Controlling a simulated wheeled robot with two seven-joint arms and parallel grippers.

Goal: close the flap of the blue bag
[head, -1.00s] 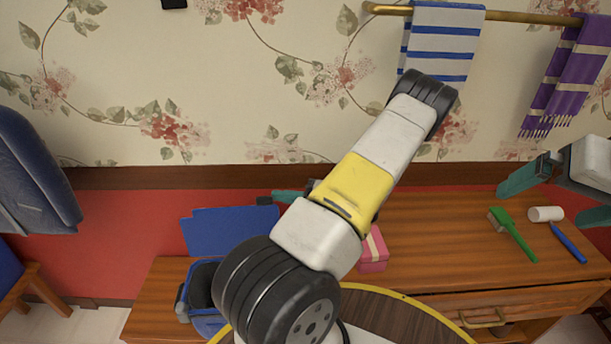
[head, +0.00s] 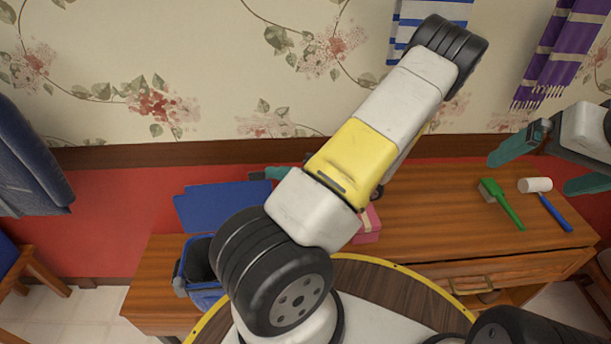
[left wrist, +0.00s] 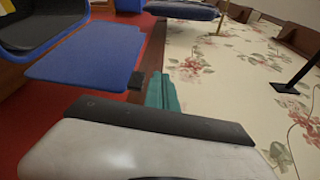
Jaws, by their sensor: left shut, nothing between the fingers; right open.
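The blue bag (head: 207,298) stands on the left part of the wooden furniture, its dark inside showing. Its flap (head: 225,207) is raised open behind the opening. In the left wrist view the flap (left wrist: 88,62) is a flat blue panel, with the bag's open mouth at upper left. My left gripper (head: 262,174) is shut and empty by the flap's upper right corner. Its teal fingers also show in the left wrist view (left wrist: 160,92), beside the flap's edge; I cannot tell whether they touch it. My right gripper (head: 530,174) is open and empty above the right side of the desk.
My left arm hides part of the bag and desk. A pink box (head: 368,226) stands right of the bag. A green brush (head: 503,204) and a white-headed blue mallet (head: 546,200) lie on the desk's right side. The wall is close behind.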

